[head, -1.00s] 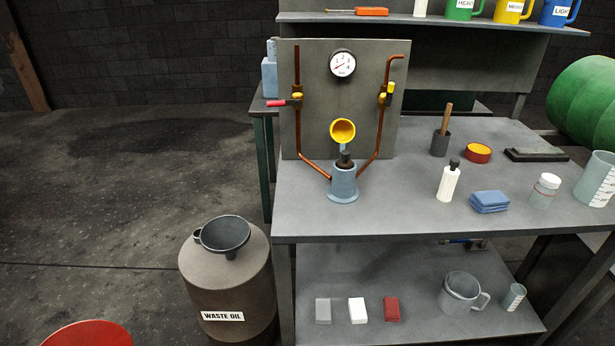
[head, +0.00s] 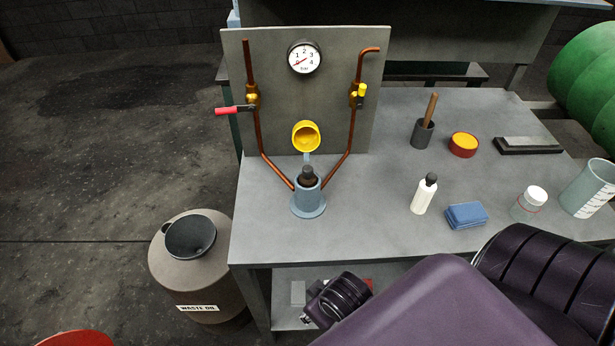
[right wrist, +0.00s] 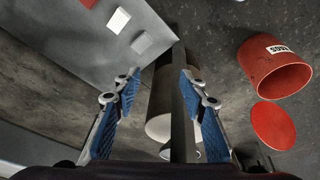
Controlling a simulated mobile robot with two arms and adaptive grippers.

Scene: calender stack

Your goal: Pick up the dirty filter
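A grey-blue filter housing (head: 308,200) stands upright on the table before the upright panel. A dark brown piece (head: 308,175) shows at its open top; it may be the dirty filter, but I cannot tell for sure. My right gripper (right wrist: 165,100) is open and empty in the right wrist view, its two blue-padded fingers apart. In the head view my purple right arm covers the lower right, and the gripper fingers are not clearly visible there. My left gripper is not in view.
A waste oil drum (head: 190,275) with a black funnel (head: 190,236) stands left of the table. A yellow cup (head: 305,136) is above the housing. A white block (right wrist: 118,20) and a grey block (right wrist: 142,43) lie on the lower shelf. A red bin (right wrist: 272,65) stands on the floor.

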